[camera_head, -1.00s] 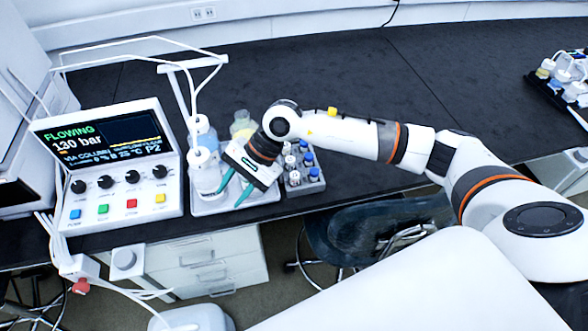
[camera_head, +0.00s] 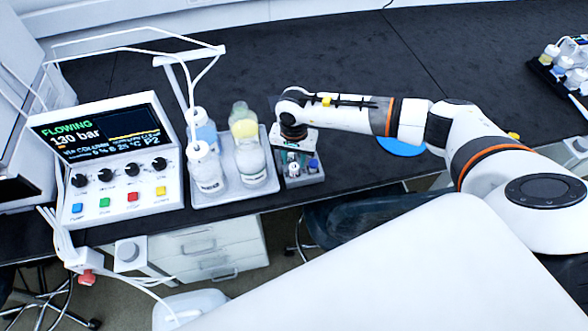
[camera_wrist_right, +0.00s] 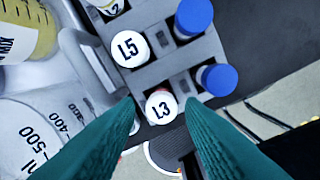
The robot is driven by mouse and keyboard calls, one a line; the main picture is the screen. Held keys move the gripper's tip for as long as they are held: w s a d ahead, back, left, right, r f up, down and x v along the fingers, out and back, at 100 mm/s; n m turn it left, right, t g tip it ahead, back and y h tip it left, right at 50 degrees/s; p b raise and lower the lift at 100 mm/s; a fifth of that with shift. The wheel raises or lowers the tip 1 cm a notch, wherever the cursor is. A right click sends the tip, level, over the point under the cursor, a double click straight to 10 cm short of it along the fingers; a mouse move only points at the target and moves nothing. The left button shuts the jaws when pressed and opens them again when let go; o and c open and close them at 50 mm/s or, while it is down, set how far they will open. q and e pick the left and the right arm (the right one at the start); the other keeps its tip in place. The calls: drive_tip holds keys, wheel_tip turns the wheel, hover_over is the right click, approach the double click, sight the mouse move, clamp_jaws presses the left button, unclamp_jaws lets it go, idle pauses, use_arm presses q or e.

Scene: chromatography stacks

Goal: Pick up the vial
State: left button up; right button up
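A grey rack (camera_head: 308,182) on the dark bench holds vials with white and blue caps. In the right wrist view, the white-capped vial labelled L3 (camera_wrist_right: 162,106) stands in the rack (camera_wrist_right: 185,57) at its near edge. Another white-capped vial, L5 (camera_wrist_right: 129,48), is beyond it, and blue-capped vials (camera_wrist_right: 218,77) are to the right. My right gripper (camera_wrist_right: 160,104) points down over the rack. Its teal fingers are open, one on each side of the L3 cap, with small gaps visible. In the head view, my right wrist hides part of the rack. My left gripper is not in view.
A tray (camera_head: 235,196) with several bottles stands just left of the rack. A control box (camera_head: 110,165) reading 130 bar is further left. A blue disc (camera_head: 402,147) lies under my right arm. The bench behind is clear.

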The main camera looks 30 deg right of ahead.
sight(294, 166)
drive_tip(key=shift+s+a+f+p, duration=0.15)
drive_tip(key=shift+f+p, duration=0.25)
drive_tip(key=shift+f, duration=1.5)
drive_tip(key=c, duration=0.7)
